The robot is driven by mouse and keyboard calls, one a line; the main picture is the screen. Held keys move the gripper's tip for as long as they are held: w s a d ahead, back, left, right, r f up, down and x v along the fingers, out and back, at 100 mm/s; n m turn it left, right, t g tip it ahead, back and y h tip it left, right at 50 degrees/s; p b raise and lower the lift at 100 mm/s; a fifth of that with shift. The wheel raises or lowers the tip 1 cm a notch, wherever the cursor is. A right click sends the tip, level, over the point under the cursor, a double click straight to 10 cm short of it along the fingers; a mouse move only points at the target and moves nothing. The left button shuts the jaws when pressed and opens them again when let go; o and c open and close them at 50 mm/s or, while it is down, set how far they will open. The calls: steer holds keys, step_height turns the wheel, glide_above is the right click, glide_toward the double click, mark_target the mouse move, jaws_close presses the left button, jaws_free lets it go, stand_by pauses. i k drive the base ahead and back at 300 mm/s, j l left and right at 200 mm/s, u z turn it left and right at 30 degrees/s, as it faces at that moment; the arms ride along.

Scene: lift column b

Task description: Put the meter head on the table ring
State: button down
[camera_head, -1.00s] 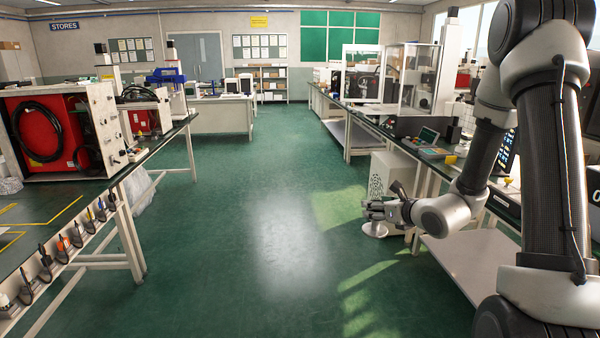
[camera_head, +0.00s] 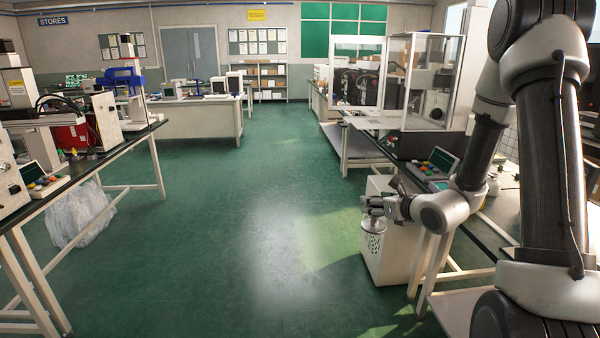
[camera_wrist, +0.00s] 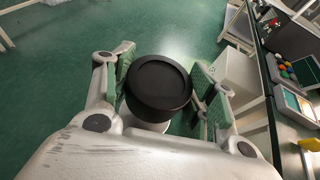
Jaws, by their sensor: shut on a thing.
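My gripper (camera_head: 378,205) is shut on the meter head (camera_wrist: 160,85), held over the floor of the aisle at the right. In the wrist view the meter head shows a round black top between the two fingers, with a paler part below it. In the head view a small pale part of the meter head (camera_head: 373,226) hangs under the fingers, and the rest is hidden by the gripper. I cannot make out the table ring in either view.
A white cabinet (camera_head: 392,262) stands on the floor just behind my gripper. The right bench (camera_head: 488,232) carries a control box (camera_head: 437,165) with coloured buttons. The left bench (camera_head: 98,160) holds equipment, with a clear bag (camera_head: 80,215) below. The green aisle floor (camera_head: 230,230) is free.

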mark_target(360, 122)
steer(key=i, duration=1.85)
